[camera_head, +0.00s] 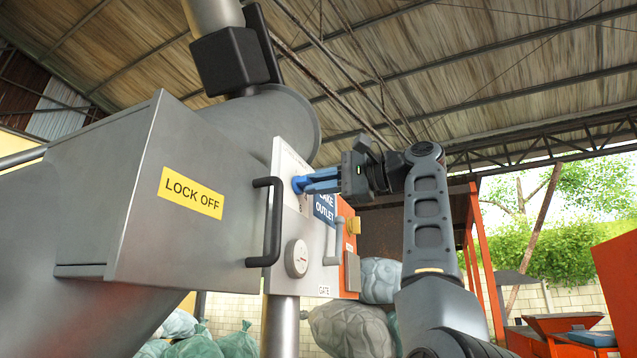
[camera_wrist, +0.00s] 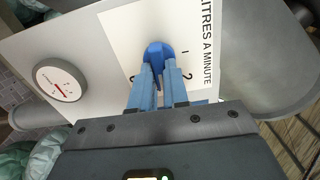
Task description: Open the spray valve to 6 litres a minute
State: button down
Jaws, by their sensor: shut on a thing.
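The spray valve's blue knob (camera_wrist: 157,50) is on a white scale plate (camera_wrist: 122,34) marked LITRES A MINUTE. In the wrist view the figures 1 and 2 show to its right, and another mark at its left is partly covered by a finger. My gripper (camera_wrist: 158,70) has its two blue fingers closed around the knob. In the head view my gripper (camera_head: 312,182) reaches from the right to the knob (camera_head: 297,184) on the panel.
A round gauge (camera_head: 297,258) sits below the knob; it also shows in the wrist view (camera_wrist: 60,84). A black handle (camera_head: 266,222) stands out left of the panel. A grey lever (camera_head: 331,243) and the CAKE OUTLET sign (camera_head: 325,208) are close below my gripper.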

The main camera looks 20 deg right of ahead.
jog(key=m, duration=1.1)
jog(key=shift+f, duration=0.3)
jog(key=shift+m, duration=0.3)
jog(key=c, duration=1.1)
grip_release()
jog(key=shift+s, duration=0.1)
jog(key=shift+b+v, duration=1.35)
jog(key=shift+v, duration=2.5)
